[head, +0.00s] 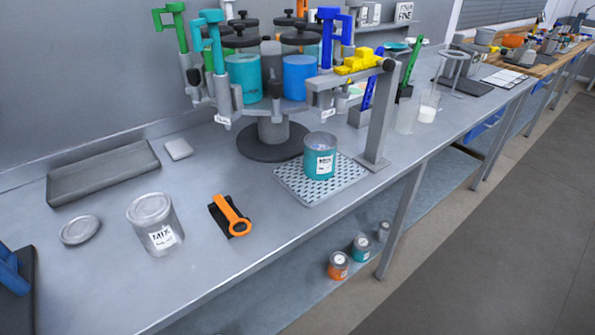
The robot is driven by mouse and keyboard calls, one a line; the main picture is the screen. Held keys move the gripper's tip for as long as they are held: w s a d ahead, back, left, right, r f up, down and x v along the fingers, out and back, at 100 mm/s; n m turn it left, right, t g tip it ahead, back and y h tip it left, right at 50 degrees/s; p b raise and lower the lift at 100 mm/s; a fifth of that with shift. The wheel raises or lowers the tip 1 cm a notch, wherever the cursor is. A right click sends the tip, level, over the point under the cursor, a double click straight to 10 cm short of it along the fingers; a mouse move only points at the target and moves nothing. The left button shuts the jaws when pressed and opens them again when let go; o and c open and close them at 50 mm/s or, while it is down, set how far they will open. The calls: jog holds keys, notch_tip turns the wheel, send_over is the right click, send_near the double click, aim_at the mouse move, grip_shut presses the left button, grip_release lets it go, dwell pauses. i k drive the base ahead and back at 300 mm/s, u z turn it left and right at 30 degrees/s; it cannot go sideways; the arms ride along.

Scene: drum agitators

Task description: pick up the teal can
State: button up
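A teal can (320,158) with a white label stands upright on a perforated metal plate (301,187) near the front edge of the bench. Its top looks open, with a grey rim; what is inside is too small to make out. A smaller teal can (361,249) stands on the lower shelf under the bench, between an orange can (338,267) and a grey can (383,231). My gripper is not in view.
Right behind the plate stands the agitator carousel with a teal canister (244,78) and a blue canister (299,77). A grey post (379,120) with an overhead arm rises at the plate's right.

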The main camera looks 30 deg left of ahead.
aim_at(320, 150)
jog(key=u, duration=0.15)
jog(key=k, duration=0.6)
jog(key=u, duration=1.65)
jog(key=i, duration=0.55)
jog(key=z, duration=0.15)
